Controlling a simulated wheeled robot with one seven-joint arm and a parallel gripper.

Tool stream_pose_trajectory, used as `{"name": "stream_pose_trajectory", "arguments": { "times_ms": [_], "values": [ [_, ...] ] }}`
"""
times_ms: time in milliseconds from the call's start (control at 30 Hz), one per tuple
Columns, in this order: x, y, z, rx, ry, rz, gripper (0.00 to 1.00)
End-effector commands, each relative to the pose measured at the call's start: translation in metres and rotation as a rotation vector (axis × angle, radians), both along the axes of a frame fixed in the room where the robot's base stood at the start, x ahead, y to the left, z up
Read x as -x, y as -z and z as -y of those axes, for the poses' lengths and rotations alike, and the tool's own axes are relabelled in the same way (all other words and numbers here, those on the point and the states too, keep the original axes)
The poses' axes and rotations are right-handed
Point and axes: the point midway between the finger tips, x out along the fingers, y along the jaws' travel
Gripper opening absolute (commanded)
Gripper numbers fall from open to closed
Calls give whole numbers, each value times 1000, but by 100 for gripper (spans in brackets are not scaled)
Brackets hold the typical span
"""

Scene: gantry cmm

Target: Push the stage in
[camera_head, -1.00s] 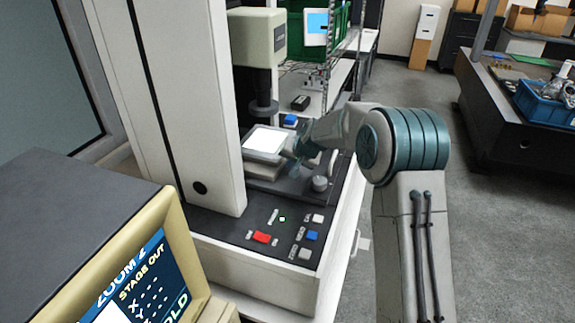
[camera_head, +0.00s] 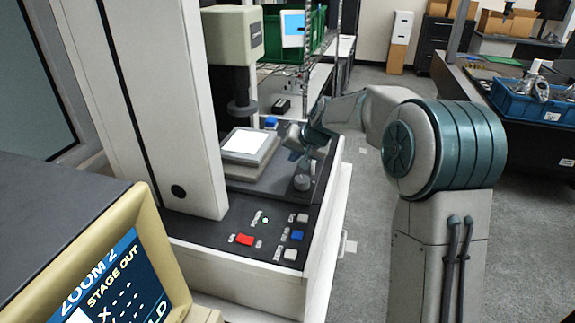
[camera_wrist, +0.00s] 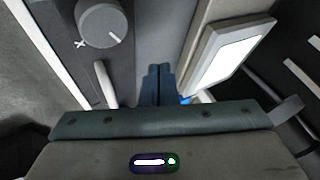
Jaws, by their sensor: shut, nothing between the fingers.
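The stage (camera_head: 238,158) is a grey plate with a bright white lit top, sitting on the dark bed of the machine under the lens column. The monitor (camera_head: 120,270) at lower left reads "ZOOM 2" and "STAGE OUT". In the wrist view, my gripper's fingers (camera_wrist: 158,72) are together and empty. The stage's lit plate (camera_wrist: 228,56) lies to their right there. Whether the fingertips touch the stage's side is hard to tell.
A round knob (camera_head: 303,181) stands on the bed in front of my gripper; it also shows in the wrist view (camera_wrist: 100,22), with a pale handle (camera_wrist: 106,84) below it. Coloured buttons (camera_head: 245,240) are at the front. The machine's white column (camera_head: 170,110) stands left of the stage.

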Motion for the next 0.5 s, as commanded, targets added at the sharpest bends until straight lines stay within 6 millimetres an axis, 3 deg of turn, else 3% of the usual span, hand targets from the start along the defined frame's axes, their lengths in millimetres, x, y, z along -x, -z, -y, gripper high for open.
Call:
{"name": "stream_pose_trajectory", "arguments": {
  "times_ms": [233,500],
  "values": [
    [12,-20,9,0,0,1,0],
    [35,-13,-4,19,-9,0,0]
  ]
}}
